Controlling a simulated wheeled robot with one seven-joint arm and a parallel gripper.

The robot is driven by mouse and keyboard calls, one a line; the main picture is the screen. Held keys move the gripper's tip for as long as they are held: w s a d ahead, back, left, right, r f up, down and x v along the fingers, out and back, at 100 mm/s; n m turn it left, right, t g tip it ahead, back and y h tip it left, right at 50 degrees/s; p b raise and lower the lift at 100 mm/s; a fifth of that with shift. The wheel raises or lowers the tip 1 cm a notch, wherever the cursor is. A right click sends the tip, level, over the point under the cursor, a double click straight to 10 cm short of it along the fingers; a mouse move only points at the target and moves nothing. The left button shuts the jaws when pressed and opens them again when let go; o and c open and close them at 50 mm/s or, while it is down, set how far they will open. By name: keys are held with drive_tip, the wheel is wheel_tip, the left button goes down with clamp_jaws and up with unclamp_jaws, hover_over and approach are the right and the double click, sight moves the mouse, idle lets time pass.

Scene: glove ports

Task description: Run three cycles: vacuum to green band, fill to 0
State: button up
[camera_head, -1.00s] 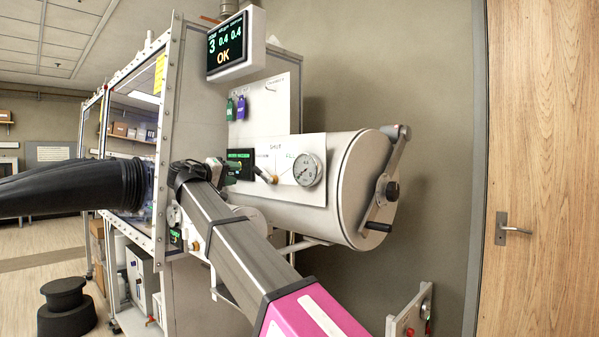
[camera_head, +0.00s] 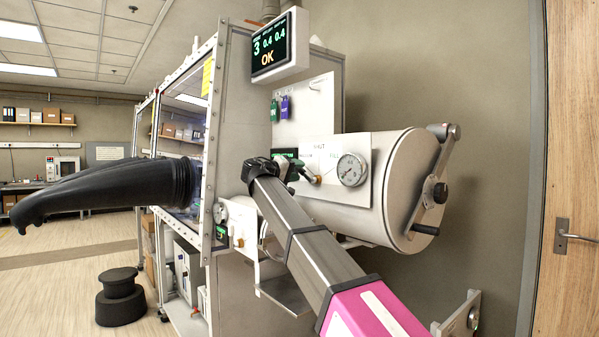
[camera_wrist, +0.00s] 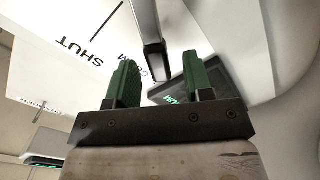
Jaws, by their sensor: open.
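The display (camera_head: 278,45) above the cylinder reads 3, 0.4, 0.4 and OK. The round dial gauge (camera_head: 352,169) sits on the white valve panel (camera_head: 335,190); its needle reading and any green band are too small to tell. The valve lever (camera_head: 310,176) is left of the gauge, its handle tilted up and left. In the wrist view, a dark bar (camera_wrist: 148,35), apparently the lever, has its end between or just beyond the fingertips. My gripper (camera_wrist: 161,72) has its green fingers apart and grips nothing. The head view shows it (camera_head: 289,170) close to the lever, partly hiding it.
The cylindrical chamber (camera_head: 395,180) has a crank handle (camera_head: 432,195) on its right end. A black glove (camera_head: 110,190) sticks out at left. A low black stool (camera_head: 120,298) stands on the floor. A wooden door (camera_head: 570,200) is at right. Green and purple tags (camera_head: 280,107) hang above.

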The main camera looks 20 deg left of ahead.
drive_tip(key=shift+x, duration=0.8)
clamp_jaws()
